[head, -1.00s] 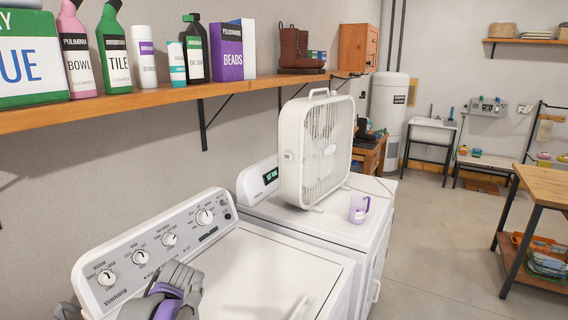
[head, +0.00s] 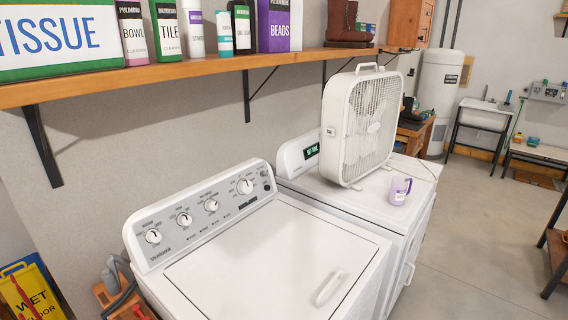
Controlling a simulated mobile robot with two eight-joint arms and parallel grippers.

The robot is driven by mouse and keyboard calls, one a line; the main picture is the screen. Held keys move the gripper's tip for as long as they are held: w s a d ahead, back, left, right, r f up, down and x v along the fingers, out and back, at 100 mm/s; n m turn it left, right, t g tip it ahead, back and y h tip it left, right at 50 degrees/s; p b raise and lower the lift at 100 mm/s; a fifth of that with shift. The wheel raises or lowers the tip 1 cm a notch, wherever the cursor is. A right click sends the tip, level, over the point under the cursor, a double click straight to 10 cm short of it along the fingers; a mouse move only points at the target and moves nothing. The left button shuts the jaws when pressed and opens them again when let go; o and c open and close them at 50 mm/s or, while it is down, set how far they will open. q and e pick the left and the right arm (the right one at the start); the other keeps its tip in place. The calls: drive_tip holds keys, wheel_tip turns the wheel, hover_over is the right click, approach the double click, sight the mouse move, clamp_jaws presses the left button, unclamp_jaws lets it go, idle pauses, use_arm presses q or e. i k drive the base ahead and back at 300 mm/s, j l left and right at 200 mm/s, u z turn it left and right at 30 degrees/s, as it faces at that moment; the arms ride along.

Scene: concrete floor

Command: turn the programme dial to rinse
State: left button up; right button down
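The white washing machine (head: 268,262) stands in the lower middle of the head view. Its tilted grey control panel (head: 205,209) carries several round white dials in a row. The largest dial (head: 245,186) is at the right end, with print around it. The other dials are a left one (head: 153,237), a second one (head: 184,219) and a third one (head: 211,205). The print is too small to read, so I cannot tell which setting any dial points to. Neither of my grippers is in view.
A wooden shelf (head: 190,80) with cleaning products runs above the panel. A yellow wet-floor sign (head: 32,290) stands at lower left. The washer lid is clear.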

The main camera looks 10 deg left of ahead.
sight(244, 186)
drive_tip(key=l, duration=0.35)
drive_tip(key=k+l, duration=0.1)
drive_tip(key=l, duration=0.25)
drive_tip(key=i+l+u, duration=0.1)
drive_tip(key=l, duration=0.4)
drive_tip(key=i+l, duration=0.1)
drive_tip(key=l, duration=0.45)
drive_tip(key=i+l+u, duration=0.1)
drive_tip(key=i+l, duration=0.15)
drive_tip(key=i, duration=0.2)
drive_tip(key=i+l, duration=0.25)
drive_tip(key=i, duration=0.25)
drive_tip(key=i+j, duration=0.2)
drive_tip(key=j+u, duration=0.05)
drive_tip(key=j, duration=0.05)
